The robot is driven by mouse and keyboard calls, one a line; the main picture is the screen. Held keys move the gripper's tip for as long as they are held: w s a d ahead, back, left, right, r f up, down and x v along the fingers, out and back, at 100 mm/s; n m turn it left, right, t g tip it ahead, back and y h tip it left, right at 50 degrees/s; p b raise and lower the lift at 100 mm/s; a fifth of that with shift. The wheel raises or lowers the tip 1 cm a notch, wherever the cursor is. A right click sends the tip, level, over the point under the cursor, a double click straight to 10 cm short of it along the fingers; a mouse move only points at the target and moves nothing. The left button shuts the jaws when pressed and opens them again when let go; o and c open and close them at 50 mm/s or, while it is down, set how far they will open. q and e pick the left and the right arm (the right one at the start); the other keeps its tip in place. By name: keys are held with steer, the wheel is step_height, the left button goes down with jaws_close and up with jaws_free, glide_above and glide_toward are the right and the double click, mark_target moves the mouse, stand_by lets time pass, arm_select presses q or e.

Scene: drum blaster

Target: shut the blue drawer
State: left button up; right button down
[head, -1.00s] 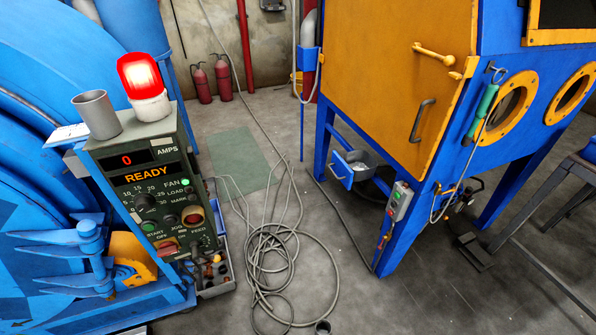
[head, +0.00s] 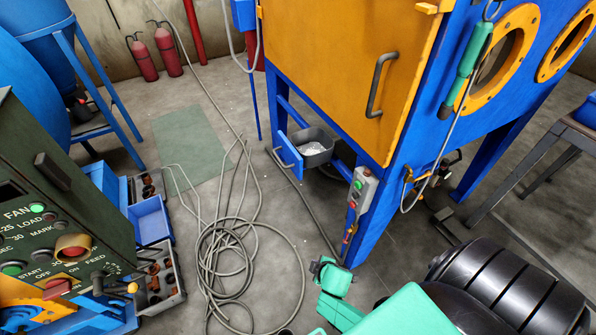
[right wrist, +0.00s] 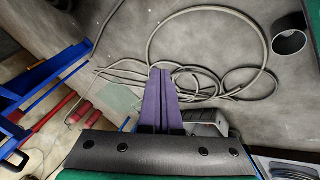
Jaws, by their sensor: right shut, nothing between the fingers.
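A drawer with a blue front (head: 289,155) stands pulled out under the orange and blue cabinet in the head view. Its open grey box (head: 316,147) holds pale material. My right arm's teal links reach in at the bottom of the head view, below and to the right of the drawer, apart from it. The right gripper's fingertips are not clear there. In the right wrist view my right gripper (right wrist: 161,76) shows purple fingers, shut and empty over the floor. The drawer is not clearly seen in that view. My left gripper is not in view.
The cabinet's blue front leg with a switch box (head: 362,188) stands right of the drawer. Coiled cable (head: 228,255) lies on the floor. At left, a blue tray (head: 151,220) sits beside the green console (head: 50,200).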

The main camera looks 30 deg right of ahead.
arm_select(q)
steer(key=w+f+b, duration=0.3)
steer(key=b, duration=0.1)
arm_select(e)
steer(key=w+r+n+t, duration=0.2)
steer(key=w+r+t, duration=0.1)
steer(key=w, duration=0.5)
step_height(320, 180, up, 23)
steer(key=n+t+h+b, duration=0.4)
steer(key=t+b, duration=0.3)
steer(key=t, duration=0.1)
glide_above(292, 162)
steer(key=s+a, duration=0.3)
steer(key=s, duration=0.1)
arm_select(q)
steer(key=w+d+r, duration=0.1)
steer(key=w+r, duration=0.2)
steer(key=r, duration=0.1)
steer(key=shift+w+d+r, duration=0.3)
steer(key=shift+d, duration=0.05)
arm_select(e)
steer(key=shift+s+d+f, duration=0.1)
steer(key=shift+s+d, duration=0.1)
steer(key=shift+d, duration=0.15)
